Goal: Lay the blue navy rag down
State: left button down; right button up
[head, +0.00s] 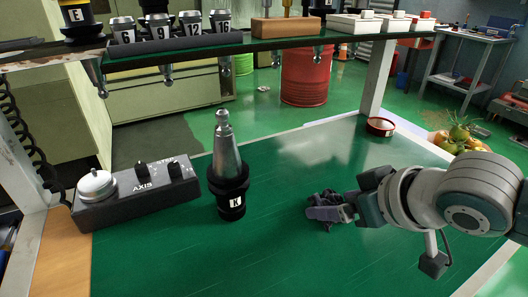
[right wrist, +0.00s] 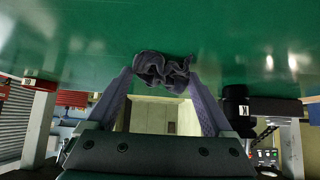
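The blue navy rag (right wrist: 163,70) is a crumpled dark bundle between the fingertips of my right gripper in the right wrist view. It fills the gap and touches both fingers. In the head view, the rag (head: 320,199) shows at the fingertips, low over the green worktop (head: 275,255), right of centre. My right gripper (head: 332,211) comes in from the right and is shut on the rag, with its fingers held apart by the cloth. I cannot tell whether the rag touches the worktop. My left gripper is not in view.
A black tool holder (head: 230,185) with a steel taper stands left of the rag. A grey AXIS control box (head: 140,195) is further left. A small round red-rimmed tin (head: 380,126) sits at the back right. A shelf (head: 270,43) with numbered holders runs above. The worktop's front middle is clear.

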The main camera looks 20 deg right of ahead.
jog(key=c, duration=0.9)
